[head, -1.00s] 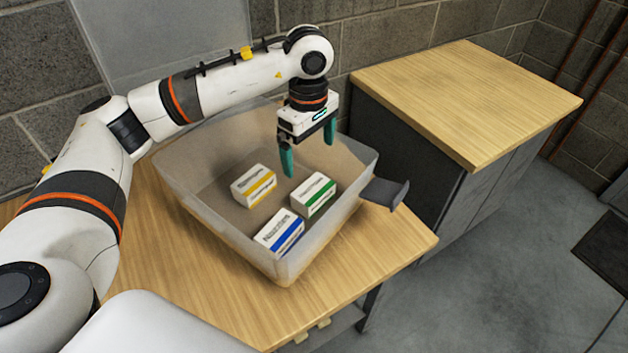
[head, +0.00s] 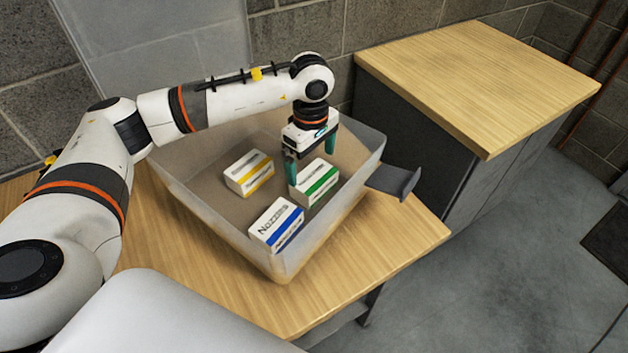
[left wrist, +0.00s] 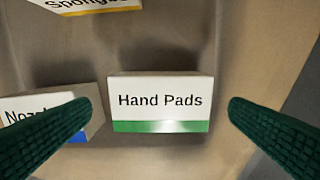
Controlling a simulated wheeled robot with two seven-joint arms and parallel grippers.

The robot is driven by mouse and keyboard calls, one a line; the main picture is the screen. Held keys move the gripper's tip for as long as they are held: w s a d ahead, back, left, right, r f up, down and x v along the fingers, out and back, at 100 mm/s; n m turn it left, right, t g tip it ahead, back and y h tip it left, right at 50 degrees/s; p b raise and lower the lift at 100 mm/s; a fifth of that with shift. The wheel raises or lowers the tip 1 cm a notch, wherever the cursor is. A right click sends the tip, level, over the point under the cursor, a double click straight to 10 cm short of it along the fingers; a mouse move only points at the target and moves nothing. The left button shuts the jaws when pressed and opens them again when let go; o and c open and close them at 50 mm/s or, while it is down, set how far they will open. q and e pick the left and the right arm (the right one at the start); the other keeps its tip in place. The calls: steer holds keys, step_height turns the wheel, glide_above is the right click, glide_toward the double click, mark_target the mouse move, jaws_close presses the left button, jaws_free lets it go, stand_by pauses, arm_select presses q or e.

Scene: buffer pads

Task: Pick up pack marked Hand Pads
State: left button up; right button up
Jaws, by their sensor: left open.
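The Hand Pads pack (head: 317,181), white with a green stripe, lies in the right part of a translucent bin (head: 208,222). In the left wrist view the Hand Pads pack (left wrist: 160,102) is centred, its lettering readable. My left gripper (head: 311,166) is open and points down into the bin, just above this pack. Its two green fingers stand on either side of the pack in the left wrist view (left wrist: 160,118), with nothing between them touching it that I can see. My right gripper is not in view.
A yellow-striped Sponges pack (head: 248,173) and a blue-striped Nozzles pack (head: 276,224) lie in the same bin. The Nozzles pack is close to one finger in the wrist view. The bin stands on a wooden table (head: 180,290). A wooden-topped cabinet (head: 480,80) stands right.

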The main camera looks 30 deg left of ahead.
mark_target(314, 175)
arm_select(q)
steer(key=shift+d+f+p, duration=0.15)
steer(key=shift+f+p, duration=0.1)
steer(key=shift+f, duration=1.15)
steer(key=shift+d+f+p, duration=0.15)
steer(key=shift+f+p, duration=0.1)
steer(key=shift+f, duration=1.1)
steer(key=c, duration=0.8)
steer(key=shift+r, duration=0.1)
